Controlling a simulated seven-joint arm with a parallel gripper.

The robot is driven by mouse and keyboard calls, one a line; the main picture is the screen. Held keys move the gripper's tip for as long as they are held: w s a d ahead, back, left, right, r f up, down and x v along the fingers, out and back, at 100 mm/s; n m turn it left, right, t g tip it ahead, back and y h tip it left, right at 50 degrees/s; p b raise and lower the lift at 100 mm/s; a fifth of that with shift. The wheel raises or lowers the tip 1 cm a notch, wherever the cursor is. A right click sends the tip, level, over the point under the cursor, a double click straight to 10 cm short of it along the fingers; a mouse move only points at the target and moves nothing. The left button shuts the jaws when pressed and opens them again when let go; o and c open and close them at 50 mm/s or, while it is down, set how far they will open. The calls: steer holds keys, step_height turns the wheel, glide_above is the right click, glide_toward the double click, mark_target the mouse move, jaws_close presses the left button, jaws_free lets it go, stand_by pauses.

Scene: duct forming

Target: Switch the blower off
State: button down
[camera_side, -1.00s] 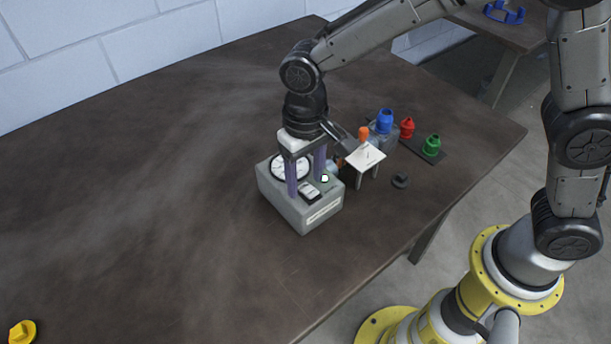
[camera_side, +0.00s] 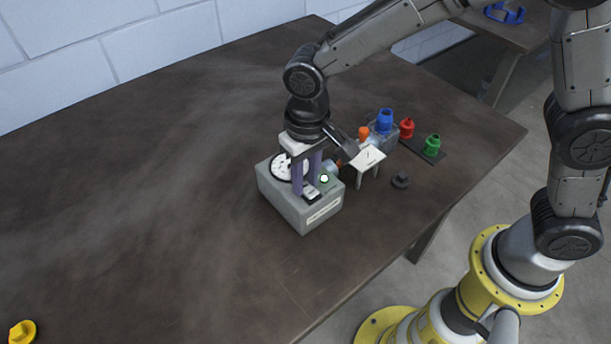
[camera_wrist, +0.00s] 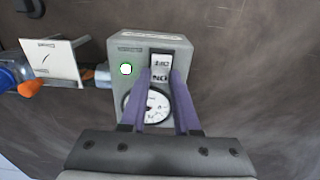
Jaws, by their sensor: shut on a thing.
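The grey blower box (camera_side: 280,205) sits on the table, with a round dial (camera_side: 285,168) on its top and a lamp (camera_side: 324,178) glowing white with a green rim. A rocker switch (camera_wrist: 160,62) with ON and OFF lettering is on the same face, beside the lamp. My gripper (camera_side: 307,190) points down at the box, its two purple fingers close together at the switch. In the wrist view my gripper (camera_wrist: 161,74) has a finger on each side of the switch, shut on it. The fingers cover part of the switch and dial.
A small white stand (camera_side: 366,157) and an orange-topped part (camera_side: 363,133) are right of the box. Blue (camera_side: 385,121), red (camera_side: 407,128) and green (camera_side: 432,144) fittings stand behind it. A dark knob-like piece (camera_side: 401,180) lies nearby.

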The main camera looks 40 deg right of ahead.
steer(key=shift+s+r+t, duration=0.1)
steer(key=shift+s+t, duration=0.15)
steer(key=shift+t, duration=0.7)
steer(key=shift+s+t, duration=0.2)
steer(key=shift+t, duration=0.75)
steer(key=c, duration=0.6)
jaws_free()
steer(key=shift+c, duration=0.2)
steer(key=v, duration=1.3)
steer(key=shift+s+r, duration=0.15)
steer(key=shift+r, duration=0.25)
